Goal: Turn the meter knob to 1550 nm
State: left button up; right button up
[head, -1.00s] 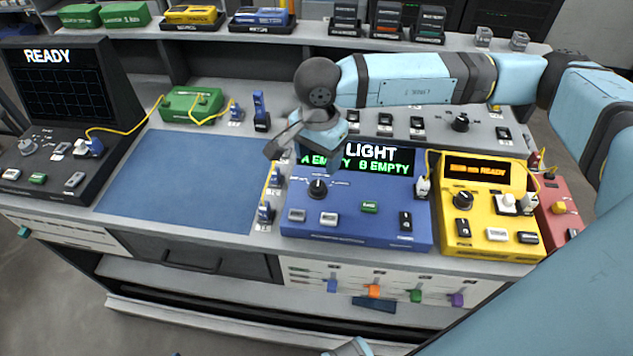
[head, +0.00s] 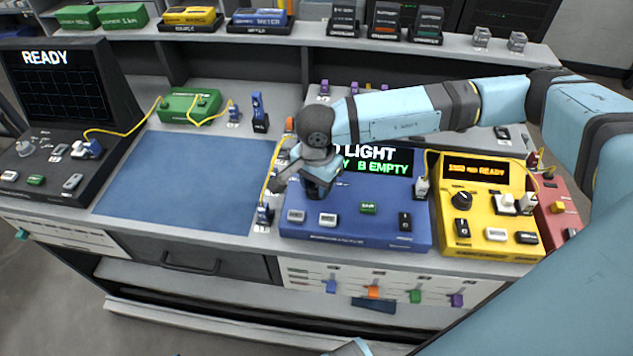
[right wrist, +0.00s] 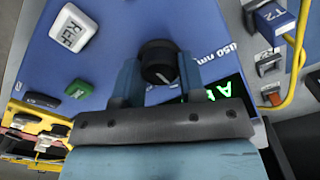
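The blue meter (head: 385,225) stands at the middle of the bench, its display (head: 385,162) partly covered by my right arm. My right gripper (head: 302,188) is lowered over the left part of its face. In the right wrist view the black meter knob (right wrist: 158,62) sits between the two fingers of my right gripper (right wrist: 160,74). The fingers are apart, one on each side of it; firm contact does not show. A pale pointer line shows on the knob. An "850 nm" marking (right wrist: 218,45) is printed beside it.
A yellow unit (head: 485,215) with its own black knob stands right of the meter. Yellow fibre and blue connectors (head: 265,214) lie close to the meter's left edge. A white REF button (right wrist: 73,35) and green button (right wrist: 78,90) are near the knob. The blue mat (head: 180,185) is clear.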

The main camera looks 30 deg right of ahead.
jog(key=shift+c, duration=1.1)
pick_arm(q)
jog(key=shift+a, duration=0.1)
jog(key=shift+f, duration=0.15)
